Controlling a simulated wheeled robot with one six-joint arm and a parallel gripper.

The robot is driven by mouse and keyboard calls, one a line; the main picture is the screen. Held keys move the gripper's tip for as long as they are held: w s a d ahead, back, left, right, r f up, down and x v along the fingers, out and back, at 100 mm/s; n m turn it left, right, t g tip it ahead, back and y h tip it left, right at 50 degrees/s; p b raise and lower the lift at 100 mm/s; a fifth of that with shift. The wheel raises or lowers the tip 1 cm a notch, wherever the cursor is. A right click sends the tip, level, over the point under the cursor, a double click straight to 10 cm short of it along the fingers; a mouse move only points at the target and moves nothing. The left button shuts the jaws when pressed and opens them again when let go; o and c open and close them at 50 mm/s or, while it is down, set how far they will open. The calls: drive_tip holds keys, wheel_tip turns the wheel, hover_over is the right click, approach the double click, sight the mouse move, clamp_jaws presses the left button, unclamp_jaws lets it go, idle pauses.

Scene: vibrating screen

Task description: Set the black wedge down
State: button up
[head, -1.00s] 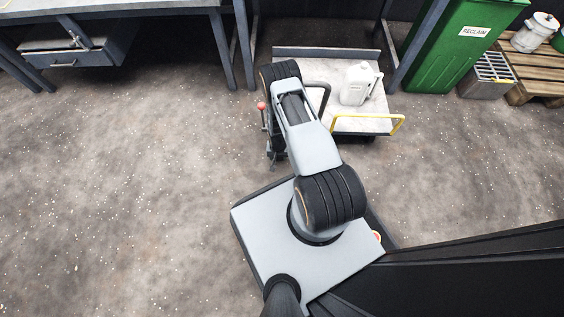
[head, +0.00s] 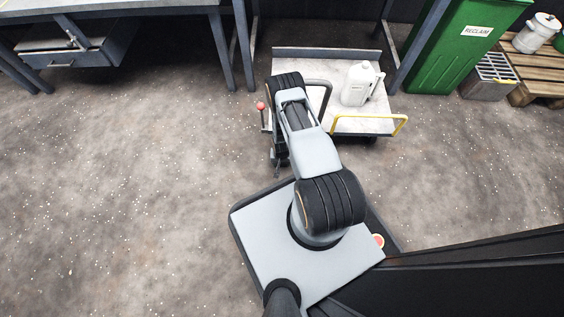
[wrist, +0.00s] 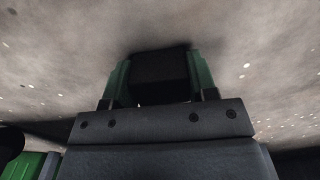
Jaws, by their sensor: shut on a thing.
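The black wedge (wrist: 160,78) shows in the wrist view as a dark block between the two green fingers of my gripper (wrist: 158,66). The fingers are shut on its left and right sides. Bare floor shows beyond it. How far the wedge is from the floor I cannot tell. In the head view the wedge is not discernible, since my arm covers that area.
A low cart (head: 355,125) with a yellow rail carries a white jug (head: 358,84), just right of my arm. A workbench (head: 110,12) stands at back left. The left floor is clear.

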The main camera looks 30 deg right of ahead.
drive_tip(key=o, duration=1)
drive_tip(key=shift+r, duration=0.1)
wheel_tip(320, 180, up, 12)
drive_tip(key=p, duration=0.5)
drive_tip(key=shift+p, duration=0.35)
